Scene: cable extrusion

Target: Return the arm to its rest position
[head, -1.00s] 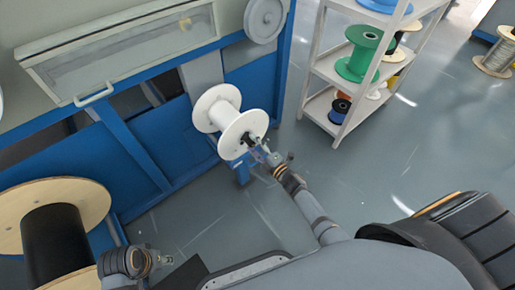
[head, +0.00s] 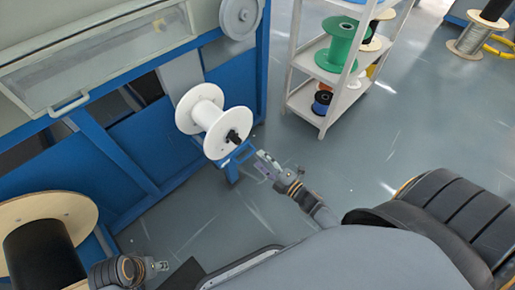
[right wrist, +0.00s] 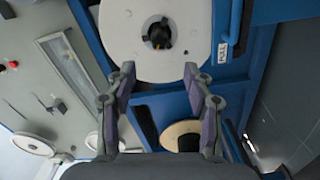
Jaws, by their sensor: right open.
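My right gripper (head: 264,160) is open and empty, to the lower right of the white spool (head: 208,112) in the head view. A gap shows between its tips and the spool. The spool sits on the blue machine with a dark hub end (head: 233,136) facing my gripper. In the right wrist view the two fingers (right wrist: 160,85) are spread below the spool's white flange (right wrist: 150,62), with nothing between them. My left gripper (head: 160,266) shows small at the bottom left of the head view, beside the large wooden reel; I cannot tell its jaw state.
The blue machine (head: 140,150) fills the left. A large wooden reel (head: 80,212) with a black core stands at the lower left. A shelf (head: 310,95) holds a green spool (head: 338,48) and other spools. A wire spool (head: 470,42) stands at the far right. The floor between is clear.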

